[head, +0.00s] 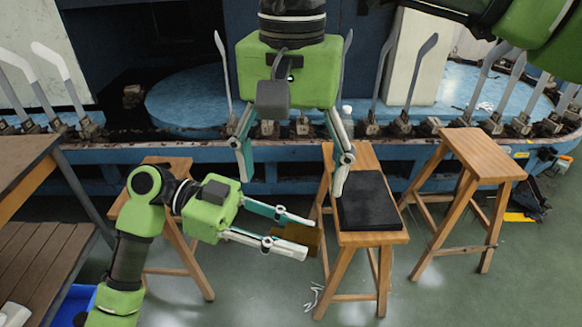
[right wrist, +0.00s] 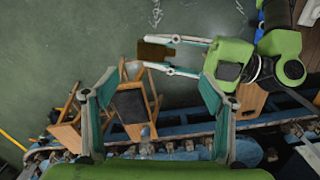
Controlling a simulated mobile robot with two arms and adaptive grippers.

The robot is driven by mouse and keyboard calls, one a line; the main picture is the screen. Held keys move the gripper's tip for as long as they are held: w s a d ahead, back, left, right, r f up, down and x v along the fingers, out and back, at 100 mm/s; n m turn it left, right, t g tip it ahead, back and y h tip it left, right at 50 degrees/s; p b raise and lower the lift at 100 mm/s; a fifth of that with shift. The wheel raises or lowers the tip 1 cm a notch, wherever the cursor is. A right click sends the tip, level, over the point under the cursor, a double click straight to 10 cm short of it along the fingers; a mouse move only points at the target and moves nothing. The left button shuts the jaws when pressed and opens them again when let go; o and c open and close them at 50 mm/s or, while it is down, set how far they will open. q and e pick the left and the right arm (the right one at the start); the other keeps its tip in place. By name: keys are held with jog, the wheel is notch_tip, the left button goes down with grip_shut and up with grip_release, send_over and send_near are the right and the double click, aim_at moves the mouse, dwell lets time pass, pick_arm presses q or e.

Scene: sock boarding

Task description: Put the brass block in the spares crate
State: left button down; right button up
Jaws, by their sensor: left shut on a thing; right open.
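The brass block (head: 300,238) is a dark golden-brown piece held off the floor. My left gripper (head: 297,234), the lower one in the head view, is shut on it. In the right wrist view the block (right wrist: 155,51) sticks out from the left gripper's fingertips (right wrist: 172,55). My right gripper (head: 291,182) is open and empty, above and behind the block in the head view. Its spread fingers also show in the right wrist view (right wrist: 157,78). No container is clearly marked as the spares crate; a blue container (head: 75,300) shows partly at the lower left.
A wooden stool (head: 372,238) with a black pad (head: 367,201) stands right of the block. Another wooden stool (head: 480,155) stands farther right, and one (head: 165,165) is partly behind my left arm. A brown slatted bench (head: 40,262) is at left. Blue machinery runs across the back.

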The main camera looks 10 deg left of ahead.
aim_at(292, 231)
notch_tip(292, 231, down, 12)
jog(key=shift+d+r, duration=0.1)
dwell(0.4)
jog(key=c, duration=1.4)
pick_arm(q)
jog(key=c, duration=1.5)
grip_release()
